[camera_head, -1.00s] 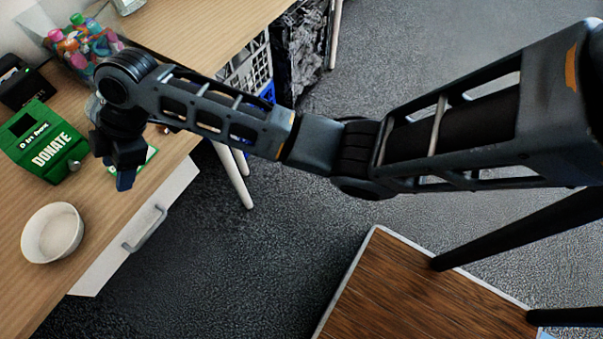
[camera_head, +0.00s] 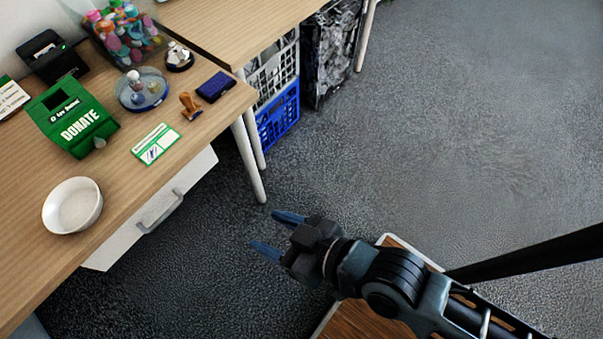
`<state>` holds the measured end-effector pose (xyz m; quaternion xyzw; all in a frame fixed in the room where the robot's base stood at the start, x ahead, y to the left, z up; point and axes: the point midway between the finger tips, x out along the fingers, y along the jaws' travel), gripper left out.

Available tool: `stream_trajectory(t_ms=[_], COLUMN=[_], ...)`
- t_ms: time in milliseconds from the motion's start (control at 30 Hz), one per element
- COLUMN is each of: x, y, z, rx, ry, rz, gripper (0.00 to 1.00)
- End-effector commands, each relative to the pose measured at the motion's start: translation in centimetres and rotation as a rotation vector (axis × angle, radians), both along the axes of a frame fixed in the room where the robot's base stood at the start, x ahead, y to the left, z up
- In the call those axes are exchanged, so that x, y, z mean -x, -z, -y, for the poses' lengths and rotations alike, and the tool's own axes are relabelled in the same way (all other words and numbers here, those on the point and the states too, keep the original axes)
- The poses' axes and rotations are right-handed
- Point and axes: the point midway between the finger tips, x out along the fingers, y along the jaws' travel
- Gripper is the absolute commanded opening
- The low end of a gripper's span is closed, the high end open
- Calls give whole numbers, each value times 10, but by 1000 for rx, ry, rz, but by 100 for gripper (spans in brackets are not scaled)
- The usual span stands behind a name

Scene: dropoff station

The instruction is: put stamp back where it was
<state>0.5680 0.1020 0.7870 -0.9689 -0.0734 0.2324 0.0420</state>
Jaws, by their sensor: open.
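The wooden stamp (camera_head: 190,105), brown with a rounded handle, is on the wooden table near its right edge. It is just left of a dark blue ink pad (camera_head: 215,87), with a small gap between them. My gripper (camera_head: 267,231) is open and empty, its two blue fingers spread apart. It appears beyond the table's front edge, over the grey floor, well apart from the stamp.
A green-and-white card (camera_head: 156,144), a green donation box (camera_head: 72,118), a white bowl (camera_head: 72,205), a round clear-topped stand (camera_head: 142,90) and a counter bell (camera_head: 179,57) are on the table (camera_head: 120,190). A drawer handle (camera_head: 160,212) protrudes below. The floor right of the table is mostly clear.

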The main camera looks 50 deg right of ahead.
Motion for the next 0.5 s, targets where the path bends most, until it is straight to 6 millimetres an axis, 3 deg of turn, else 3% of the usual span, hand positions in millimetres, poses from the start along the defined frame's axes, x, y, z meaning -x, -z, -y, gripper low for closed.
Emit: stream_trajectory(t_ms=[33,200,333,500], x=[23,81,115,139], y=[-7,-47,-83,-120], z=[12,54,79,96], rx=[6,40,70,95], ry=[31,116,141,140], rz=[4,69,122,177], gripper=[57,57,57,57])
